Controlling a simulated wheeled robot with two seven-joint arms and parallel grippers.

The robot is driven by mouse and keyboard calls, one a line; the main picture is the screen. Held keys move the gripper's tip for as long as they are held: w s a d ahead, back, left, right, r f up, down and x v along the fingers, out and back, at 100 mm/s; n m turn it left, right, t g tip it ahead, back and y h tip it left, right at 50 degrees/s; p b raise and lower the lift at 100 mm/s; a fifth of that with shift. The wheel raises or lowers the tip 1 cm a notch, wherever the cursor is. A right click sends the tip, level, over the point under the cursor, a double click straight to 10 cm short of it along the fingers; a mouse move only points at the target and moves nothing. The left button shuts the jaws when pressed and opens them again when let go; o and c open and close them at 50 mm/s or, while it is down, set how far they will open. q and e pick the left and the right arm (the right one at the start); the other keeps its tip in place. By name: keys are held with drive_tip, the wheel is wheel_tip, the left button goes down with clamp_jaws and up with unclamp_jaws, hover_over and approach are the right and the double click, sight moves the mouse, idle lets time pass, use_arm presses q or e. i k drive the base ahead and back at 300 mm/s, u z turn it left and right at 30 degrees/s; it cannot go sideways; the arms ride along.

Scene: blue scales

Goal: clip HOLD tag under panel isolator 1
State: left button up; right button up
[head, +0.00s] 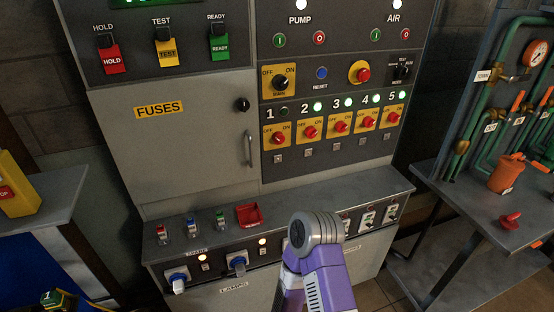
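The red HOLD tag (112,61) hangs below a black clip under the HOLD label at the panel's upper left. Panel isolator 1 (278,138) is a red knob on a yellow plate, first in a row of isolators numbered 1 to 5. The lamp beside its number is dark; the other isolators' lamps glow green. A small pale fitting (278,158) sits just under isolator 1, with no tag on it. A purple and grey arm link of mine rises at the bottom centre. Neither gripper can be seen.
Yellow TEST (166,53) and green READY (219,47) tags hang right of HOLD. A ledge (340,193) below the panel carries a red tray (249,215) and small coloured items. A grey bench (500,240) with orange and red objects stands at right. A yellow box (18,190) stands at left.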

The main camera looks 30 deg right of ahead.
sight(110, 54)
drive_tip(key=k, duration=0.5)
drive_tip(key=z, duration=1.2)
drive_tip(key=i, duration=0.9)
drive_tip(key=u, duration=2.45)
drive_tip(key=i, duration=0.5)
drive_tip(key=u, duration=0.05)
